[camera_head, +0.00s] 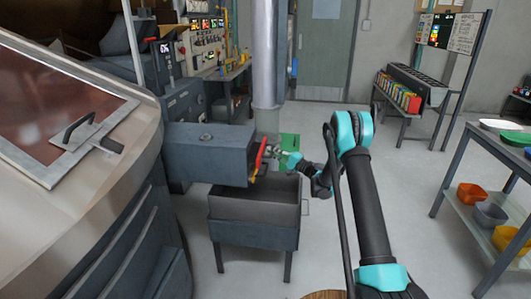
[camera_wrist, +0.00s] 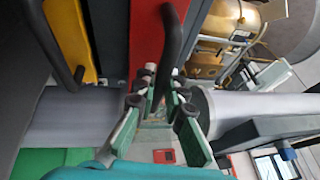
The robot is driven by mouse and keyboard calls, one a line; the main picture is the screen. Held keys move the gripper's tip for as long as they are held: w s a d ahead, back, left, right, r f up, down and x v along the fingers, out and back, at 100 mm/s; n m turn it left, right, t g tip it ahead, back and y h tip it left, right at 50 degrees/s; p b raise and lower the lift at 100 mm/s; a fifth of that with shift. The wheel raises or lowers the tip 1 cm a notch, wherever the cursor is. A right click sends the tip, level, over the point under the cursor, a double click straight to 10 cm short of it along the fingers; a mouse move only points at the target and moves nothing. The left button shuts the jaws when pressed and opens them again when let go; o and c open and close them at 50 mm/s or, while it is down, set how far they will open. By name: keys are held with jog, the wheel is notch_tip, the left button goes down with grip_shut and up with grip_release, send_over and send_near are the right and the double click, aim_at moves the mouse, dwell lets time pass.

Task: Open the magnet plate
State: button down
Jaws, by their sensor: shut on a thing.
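A red plate (camera_head: 258,155) stands at the open right end of the dark grey box-shaped duct. In the wrist view the red plate (camera_wrist: 146,28) carries a dark bar handle (camera_wrist: 171,38). My gripper (camera_head: 273,151) is at this plate from the right. In the wrist view my gripper (camera_wrist: 158,92) has its fingers closed around the lower part of the handle. A yellow plate (camera_wrist: 73,35) with its own dark handle (camera_wrist: 62,55) is beside the red one. No label shows which plate is the magnet plate.
The grey duct (camera_head: 205,150) joins the big steel machine (camera_head: 95,215) at left. An open grey bin (camera_head: 255,235) stands below the plates. A vertical pipe (camera_head: 264,60) rises close behind. A shelf table (camera_head: 465,195) is at right, with clear floor between.

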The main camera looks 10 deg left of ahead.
jog(key=d, duration=1.5)
jog(key=shift+s+d, duration=0.3)
jog(key=c, duration=1.6)
grip_release()
jog(key=shift+d, duration=0.1)
jog(key=v, duration=1.1)
jog(key=shift+s+d, duration=0.25)
jog(key=shift+d, duration=0.1)
